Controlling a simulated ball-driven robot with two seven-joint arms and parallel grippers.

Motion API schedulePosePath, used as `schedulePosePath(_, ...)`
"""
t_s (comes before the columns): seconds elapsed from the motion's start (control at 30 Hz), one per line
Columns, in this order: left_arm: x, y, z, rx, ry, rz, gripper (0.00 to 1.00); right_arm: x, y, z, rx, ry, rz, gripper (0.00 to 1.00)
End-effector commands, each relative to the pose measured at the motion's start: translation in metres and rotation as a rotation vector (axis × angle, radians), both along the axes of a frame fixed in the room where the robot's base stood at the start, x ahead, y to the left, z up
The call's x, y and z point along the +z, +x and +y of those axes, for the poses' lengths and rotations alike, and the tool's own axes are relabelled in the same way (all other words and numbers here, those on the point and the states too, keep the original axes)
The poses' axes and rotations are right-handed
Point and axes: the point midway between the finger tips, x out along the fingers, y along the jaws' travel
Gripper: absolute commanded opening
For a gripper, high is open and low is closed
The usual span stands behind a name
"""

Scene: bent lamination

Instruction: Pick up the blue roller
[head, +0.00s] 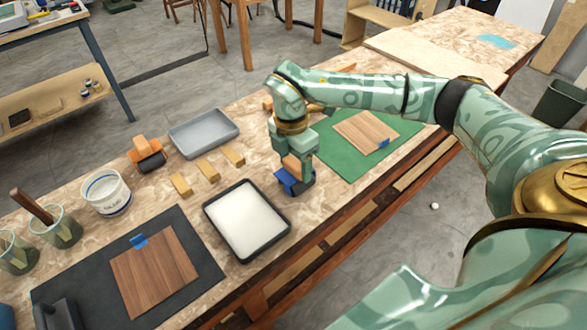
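The blue roller (287,182) is at the table's front edge, just right of the black tray. It shows a blue lower part and an orange-brown upper part. My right gripper (300,169) points down over it from above. One green finger passes along the roller's right side, and the orange-brown part shows beside it. The gripper and wrist hide some of the roller. I cannot tell whether the fingers press on it, or whether it rests on the table. My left gripper is out of view.
The black tray (209,208) with white contents stands close left of the roller. A green mat (333,163) with a wood panel lies right. Wooden blocks (208,168), a grey tray (174,142), an orange-and-black roller (146,148) and a glue tub (100,198) stand further left.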

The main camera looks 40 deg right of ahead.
Motion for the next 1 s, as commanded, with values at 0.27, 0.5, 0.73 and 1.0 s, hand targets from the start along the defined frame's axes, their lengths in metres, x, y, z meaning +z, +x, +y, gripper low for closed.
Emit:
schedulePosePath(0.27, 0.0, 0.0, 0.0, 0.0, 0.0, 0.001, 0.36, 0.001, 0.0, 0.0, 0.0, 0.0, 0.0, 0.33)
schedulePosePath(0.5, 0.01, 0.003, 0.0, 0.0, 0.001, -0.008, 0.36, 0.024, 0.001, 0.0, 0.0, -0.001, -0.005, 0.33)
schedulePosePath(0.73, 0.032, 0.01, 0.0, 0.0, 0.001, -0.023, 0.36, 0.076, -0.031, 0.011, 0.004, 0.001, -0.006, 0.33)
schedulePosePath(1.0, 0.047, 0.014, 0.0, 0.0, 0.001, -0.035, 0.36, 0.116, -0.096, 0.033, 0.004, 0.0, -0.001, 0.33)
